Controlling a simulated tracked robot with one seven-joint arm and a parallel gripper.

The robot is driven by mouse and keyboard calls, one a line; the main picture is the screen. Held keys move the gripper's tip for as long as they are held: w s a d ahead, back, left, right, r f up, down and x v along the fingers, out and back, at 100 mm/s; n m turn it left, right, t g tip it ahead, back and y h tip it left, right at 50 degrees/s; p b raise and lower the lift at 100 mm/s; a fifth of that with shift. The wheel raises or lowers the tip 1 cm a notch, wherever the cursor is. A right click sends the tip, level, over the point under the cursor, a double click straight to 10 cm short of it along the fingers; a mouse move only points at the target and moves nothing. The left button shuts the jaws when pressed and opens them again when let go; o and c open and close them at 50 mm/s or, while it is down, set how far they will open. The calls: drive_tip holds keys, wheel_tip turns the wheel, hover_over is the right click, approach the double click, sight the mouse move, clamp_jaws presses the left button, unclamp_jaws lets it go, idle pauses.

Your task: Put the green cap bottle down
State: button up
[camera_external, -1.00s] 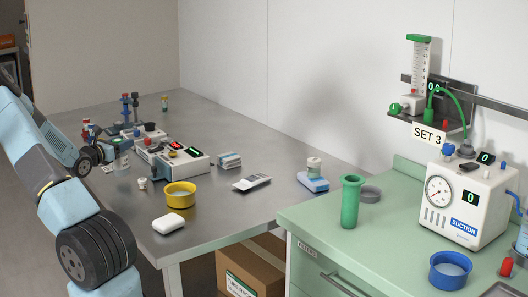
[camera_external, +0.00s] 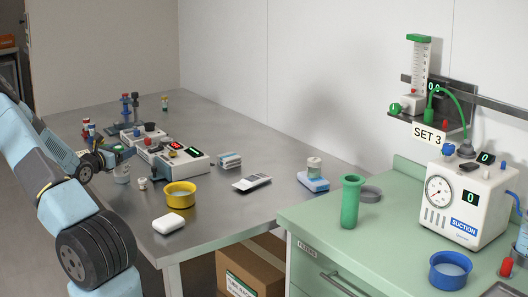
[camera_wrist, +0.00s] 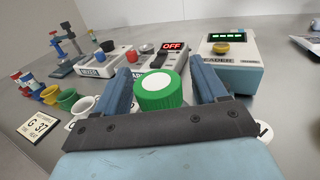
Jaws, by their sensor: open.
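The green cap bottle stands upright on the steel table. In the wrist view its green cap with a white top (camera_wrist: 157,88) sits between the two blue fingers of my gripper (camera_wrist: 165,85), with a small gap visible beside the cap. My gripper is open. In the external view my gripper (camera_external: 120,154) is over the bottle's upper part, and only the bottle's pale lower body (camera_external: 122,173) shows beneath it. The cap is hidden there.
Control boxes with displays (camera_external: 185,160) stand just behind and right of the bottle. A small white jar (camera_external: 142,183) and a yellow bowl (camera_external: 180,194) are to its right. Small coloured cups (camera_wrist: 67,99) and a G 37 card (camera_wrist: 39,127) lie at left in the wrist view.

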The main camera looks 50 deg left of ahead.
drive_tip(key=shift+r, duration=0.1)
